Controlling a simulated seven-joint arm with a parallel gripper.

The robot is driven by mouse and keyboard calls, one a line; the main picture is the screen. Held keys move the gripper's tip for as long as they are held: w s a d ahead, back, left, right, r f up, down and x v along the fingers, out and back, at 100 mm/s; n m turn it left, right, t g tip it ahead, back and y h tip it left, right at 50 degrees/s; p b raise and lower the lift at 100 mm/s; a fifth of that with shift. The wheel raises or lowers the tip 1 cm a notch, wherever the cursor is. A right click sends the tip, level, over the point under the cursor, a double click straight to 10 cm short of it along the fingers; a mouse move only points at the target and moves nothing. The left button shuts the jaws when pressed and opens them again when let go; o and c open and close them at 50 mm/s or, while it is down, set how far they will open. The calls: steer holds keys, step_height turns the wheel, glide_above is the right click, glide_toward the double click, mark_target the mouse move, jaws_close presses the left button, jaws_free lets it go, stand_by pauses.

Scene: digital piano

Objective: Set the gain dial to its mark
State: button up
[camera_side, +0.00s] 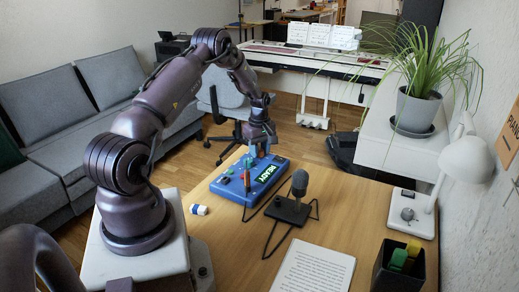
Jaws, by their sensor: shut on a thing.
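A blue control box (238,192) lies on the wooden desk, with a lit display (270,172) that reads READY and several small coloured controls on its top. My gripper (257,154) points down over the far part of the box, left of the display. It is shut on a small part there, which I take to be the gain dial. The fingers hide the dial, and it is too small to read its pointer or its mark.
A black microphone on a stand (299,184) stands just right of the box, with a dark cable around it. A small white and blue item (199,209) lies to the left. Paper (312,268), a black pen cup (395,275) and a white lamp (405,214) are at front right.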

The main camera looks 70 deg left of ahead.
steer(key=m, duration=0.8)
steer(key=shift+m, duration=0.3)
steer(key=m, duration=0.4)
steer(key=shift+m, duration=0.3)
steer(key=m, duration=1.3)
steer(key=shift+m, duration=0.3)
steer(key=m, duration=0.4)
steer(key=shift+m, duration=2.1)
